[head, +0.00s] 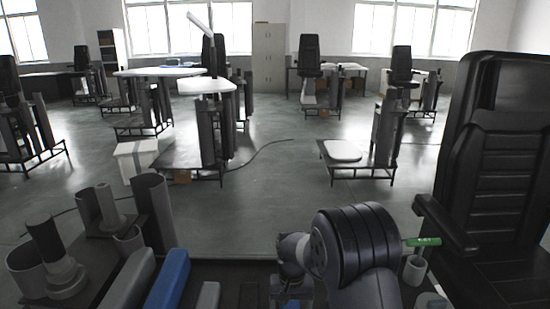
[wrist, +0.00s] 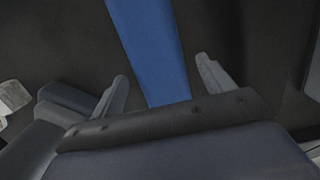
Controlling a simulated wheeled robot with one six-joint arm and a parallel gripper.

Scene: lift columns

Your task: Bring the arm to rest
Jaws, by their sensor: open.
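My gripper (wrist: 163,77) shows in the wrist view with its two grey fingers spread apart and nothing between their tips. A long blue bar (wrist: 150,40) runs beyond and beneath the fingers; I cannot tell how far off it is. My arm (head: 350,245) is folded low at the bottom middle of the head view. There the fingers are hidden or cut off by the lower edge.
Blue (head: 168,280) and grey bars and upright grey tubes (head: 155,205) stand at the lower left. A black padded seat (head: 490,170) fills the right. Several lift columns with tables and chairs stand farther back. Grey floor (head: 270,195) lies open ahead.

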